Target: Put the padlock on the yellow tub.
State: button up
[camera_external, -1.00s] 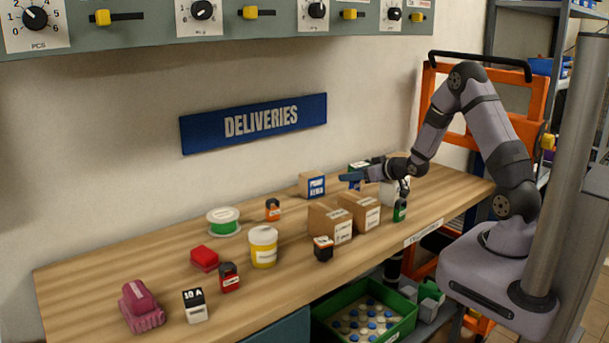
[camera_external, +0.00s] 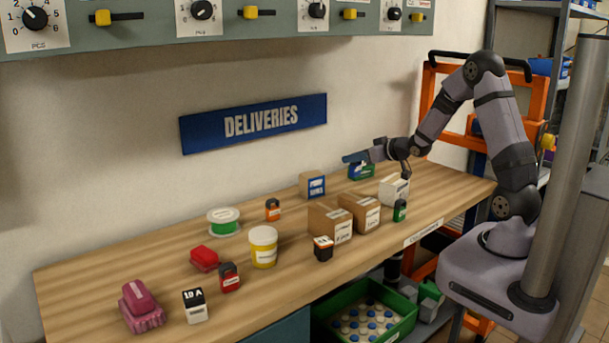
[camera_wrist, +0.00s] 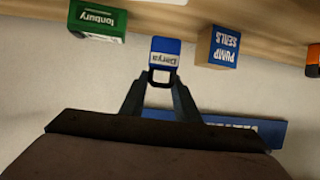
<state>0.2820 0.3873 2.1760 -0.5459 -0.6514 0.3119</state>
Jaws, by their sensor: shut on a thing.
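My gripper (camera_wrist: 161,82) is shut on the dark shackle of a blue padlock (camera_wrist: 165,52) with a white label reading "Darya". In the external view, the blue shape at my gripper (camera_external: 366,156) is held above the back right of the bench, near a green box. The yellow tub (camera_external: 263,250) stands upright with a white lid at mid-bench, well left of my gripper. Nothing rests on its lid. The tub is not in the wrist view.
Cardboard boxes (camera_external: 330,225), a blue-fronted "Pump Seals" box (camera_external: 312,185), the green box (camera_external: 361,173) and a white box (camera_external: 394,188) stand on the bench. A green-and-white spool (camera_external: 224,222), a red block (camera_external: 204,258) and a red padlock-like item (camera_external: 230,281) surround the tub.

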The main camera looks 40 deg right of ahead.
jog(key=shift+r, duration=2)
